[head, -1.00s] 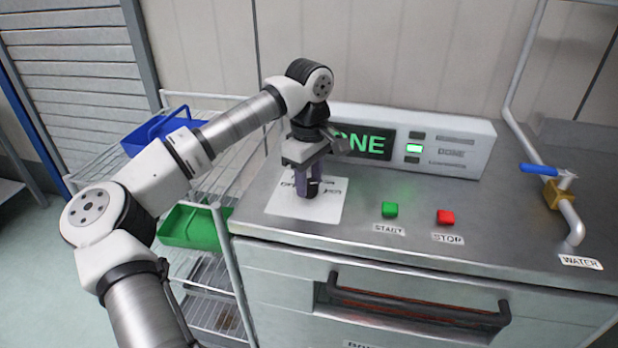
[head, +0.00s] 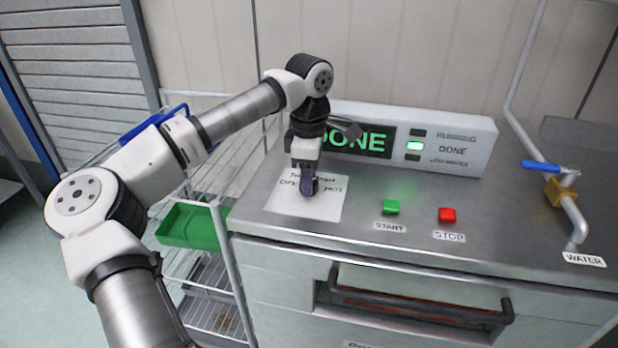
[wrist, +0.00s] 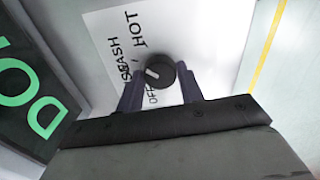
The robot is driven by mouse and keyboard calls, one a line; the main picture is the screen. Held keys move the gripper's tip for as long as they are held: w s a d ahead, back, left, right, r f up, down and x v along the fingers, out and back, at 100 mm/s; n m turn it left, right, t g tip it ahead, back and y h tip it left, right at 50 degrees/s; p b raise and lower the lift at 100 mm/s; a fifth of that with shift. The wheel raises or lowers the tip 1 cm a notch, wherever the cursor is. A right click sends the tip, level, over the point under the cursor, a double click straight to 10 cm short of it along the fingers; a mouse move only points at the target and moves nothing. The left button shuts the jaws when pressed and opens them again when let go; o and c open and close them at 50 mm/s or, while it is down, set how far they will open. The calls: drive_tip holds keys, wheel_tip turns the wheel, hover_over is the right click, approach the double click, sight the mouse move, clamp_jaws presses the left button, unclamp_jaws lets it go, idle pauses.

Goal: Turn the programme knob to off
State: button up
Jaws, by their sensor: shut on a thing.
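The programme knob (wrist: 163,66) is small, round and black with a white pointer mark, on a white label card (wrist: 112,32). In the wrist view the mark lies on the knob's left side; which printed word it meets is unclear. The word OFF shows just below and left of the knob, with HOT and other words above. My gripper (wrist: 161,80) is shut on the knob, one dark finger on each side. In the head view my gripper (head: 309,189) points down at the card (head: 325,208), and its fingers largely hide the knob.
A display box (head: 450,152) stands behind, reading DONE with a green lamp lit. Green START (head: 391,207) and red STOP (head: 447,215) buttons sit to the right. A blue-handled water valve (head: 545,170) is far right. A wire rack with a green tray (head: 190,226) stands left.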

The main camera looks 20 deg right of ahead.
drive_tip(key=n+b, duration=0.1)
drive_tip(key=n, duration=0.4)
drive_tip(key=shift+n, duration=0.4)
drive_tip(key=n+b, duration=0.1)
drive_tip(key=n, duration=0.4)
drive_tip(key=n+b, duration=0.1)
drive_tip(key=n, duration=0.4)
drive_tip(key=shift+n, duration=0.4)
drive_tip(key=n, duration=0.4)
drive_tip(key=shift+n+b, duration=0.4)
drive_tip(key=o, duration=1)
drive_tip(key=shift+r, duration=0.1)
